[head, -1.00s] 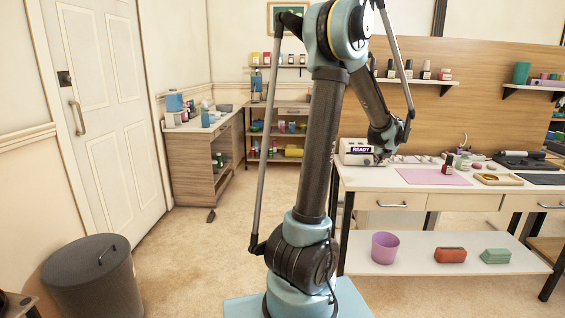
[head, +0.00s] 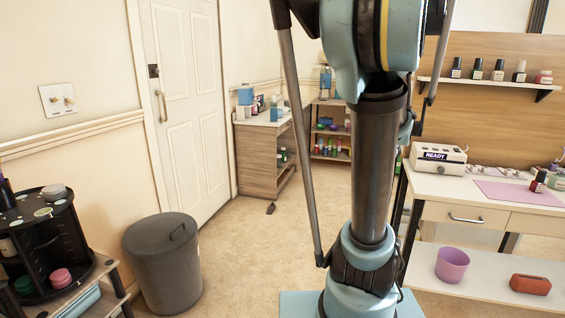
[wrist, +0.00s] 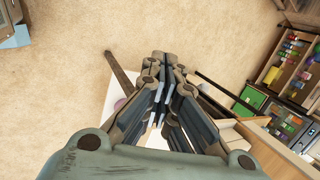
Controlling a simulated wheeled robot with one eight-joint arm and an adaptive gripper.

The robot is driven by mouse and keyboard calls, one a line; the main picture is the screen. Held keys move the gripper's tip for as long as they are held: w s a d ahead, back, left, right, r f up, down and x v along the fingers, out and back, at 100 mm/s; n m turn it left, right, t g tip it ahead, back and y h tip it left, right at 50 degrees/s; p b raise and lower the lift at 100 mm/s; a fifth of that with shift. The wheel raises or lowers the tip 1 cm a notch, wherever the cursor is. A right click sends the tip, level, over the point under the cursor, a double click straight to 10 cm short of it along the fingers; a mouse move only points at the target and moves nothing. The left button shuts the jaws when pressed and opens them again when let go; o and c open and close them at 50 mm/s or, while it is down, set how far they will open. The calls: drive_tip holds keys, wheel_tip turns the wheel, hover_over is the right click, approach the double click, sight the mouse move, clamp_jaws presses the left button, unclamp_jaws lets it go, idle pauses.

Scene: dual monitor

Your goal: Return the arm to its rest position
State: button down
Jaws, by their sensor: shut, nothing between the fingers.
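My arm (head: 372,170) stands upright in the middle of the head view, its upper part running out of the top of the picture. My gripper is hidden behind the arm or out of the picture there. In the wrist view my gripper (wrist: 164,75) points down over the beige floor, its fingers together with nothing between them. It appears clear of the furniture.
A workbench (head: 430,180) with a READY box (head: 438,157) and a pink mat (head: 508,192) stands close on the right. A grey bin (head: 163,265) and a dark round rack (head: 45,240) stand at left. Carpet (head: 255,250) lies open between.

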drive_tip(key=s+a+f+n+g, duration=0.1)
drive_tip(key=s+a+f+n, duration=0.4)
drive_tip(key=s+n, duration=0.5)
drive_tip(key=s+a+f+n+g, duration=0.2)
drive_tip(key=s+a+f+n, duration=0.3)
drive_tip(key=s+a+n, duration=0.4)
drive_tip(key=s, duration=0.2)
drive_tip(key=shift+s+a+n, duration=0.25)
drive_tip(key=shift+s+n, duration=0.1)
drive_tip(key=shift+n, duration=0.05)
